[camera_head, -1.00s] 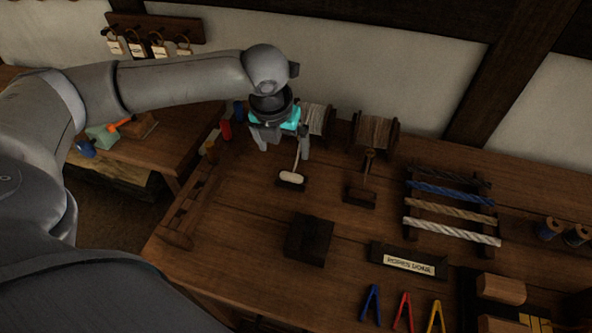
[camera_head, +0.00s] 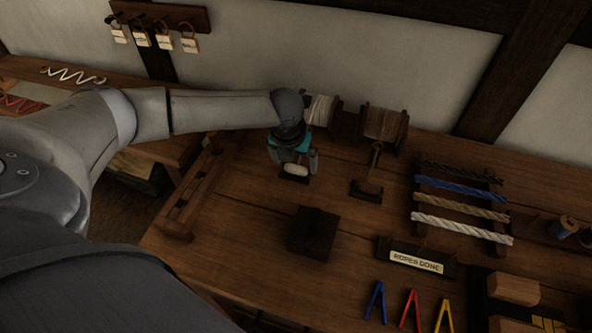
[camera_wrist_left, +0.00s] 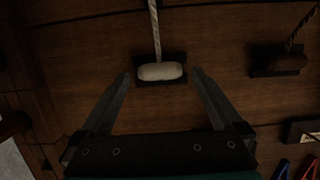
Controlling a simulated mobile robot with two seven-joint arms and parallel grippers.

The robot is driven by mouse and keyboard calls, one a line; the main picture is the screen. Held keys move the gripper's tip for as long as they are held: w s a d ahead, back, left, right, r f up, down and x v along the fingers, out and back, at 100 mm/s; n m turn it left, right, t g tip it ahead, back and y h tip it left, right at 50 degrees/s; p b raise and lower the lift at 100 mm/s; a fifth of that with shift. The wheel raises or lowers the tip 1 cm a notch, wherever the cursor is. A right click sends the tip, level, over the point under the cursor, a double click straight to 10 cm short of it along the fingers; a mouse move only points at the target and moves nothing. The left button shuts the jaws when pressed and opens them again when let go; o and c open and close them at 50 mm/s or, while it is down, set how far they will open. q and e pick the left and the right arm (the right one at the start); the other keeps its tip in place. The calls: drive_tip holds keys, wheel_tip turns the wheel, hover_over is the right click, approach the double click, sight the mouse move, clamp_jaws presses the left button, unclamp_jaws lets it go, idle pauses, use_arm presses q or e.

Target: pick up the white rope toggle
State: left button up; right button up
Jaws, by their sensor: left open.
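The white rope toggle (camera_head: 296,169) is a small, pale, rounded bar resting on a dark block at the back of the bench. In the left wrist view the toggle (camera_wrist_left: 160,72) lies crosswise with a white rope running away from it at the top. My left gripper (camera_head: 293,163) is open over it. In the left wrist view the fingertips (camera_wrist_left: 160,74) of my left gripper stand apart on either side of the toggle, with a gap at each end. The head view partly hides the toggle's block behind the fingers. My right gripper is not in view.
A brown toggle (camera_head: 368,187) on its own block stands to the right, with rope spools (camera_head: 385,123) behind. A dark square block (camera_head: 314,232) sits in front. A rack of coloured ropes (camera_head: 461,203) and a "ROPES DONE" sign (camera_head: 417,262) are further right.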

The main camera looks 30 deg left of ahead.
use_arm(q)
drive_tip(key=shift+x, duration=1)
drive_tip(key=c, duration=1.2)
drive_tip(key=shift+r, duration=0.15)
drive_tip(key=shift+c, duration=0.2)
